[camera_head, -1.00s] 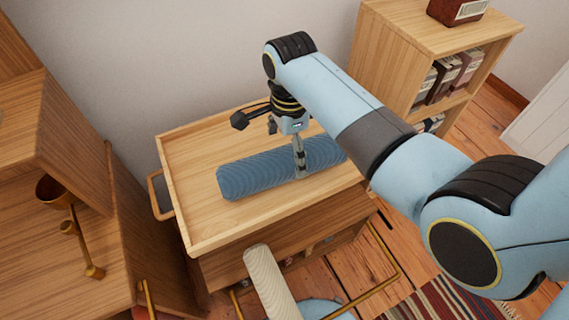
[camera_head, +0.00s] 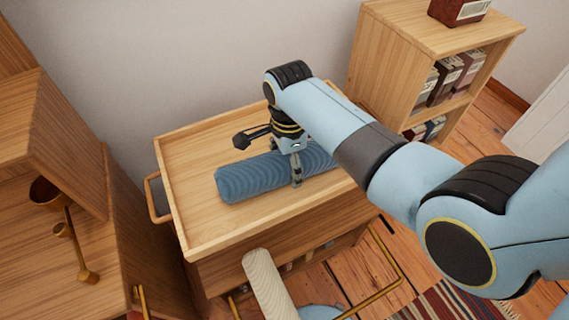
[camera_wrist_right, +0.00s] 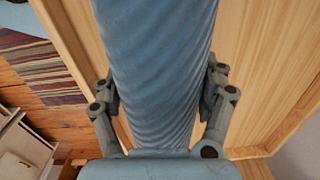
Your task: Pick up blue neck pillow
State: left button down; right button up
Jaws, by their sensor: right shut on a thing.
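The blue neck pillow (camera_head: 250,178) is a ribbed blue roll lying lengthwise on the wooden tray top of a cart (camera_head: 185,150). My right gripper (camera_head: 296,178) reaches down over the pillow from above, one finger showing on its near side. In the right wrist view the pillow (camera_wrist_right: 158,70) runs between the two fingers of my right gripper (camera_wrist_right: 160,105), which press on both its sides. Whether the pillow is clear of the tray cannot be told. My left gripper is not in view.
The tray has a raised rim. A wooden shelf (camera_head: 400,50) with boxes stands behind at right, a red-brown box (camera_head: 460,10) on top. A wooden cabinet (camera_head: 60,130) with a brass item (camera_head: 70,232) is at left. A cream roll (camera_head: 268,285) shows in front.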

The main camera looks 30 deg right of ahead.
jog(key=shift+c, duration=1.1)
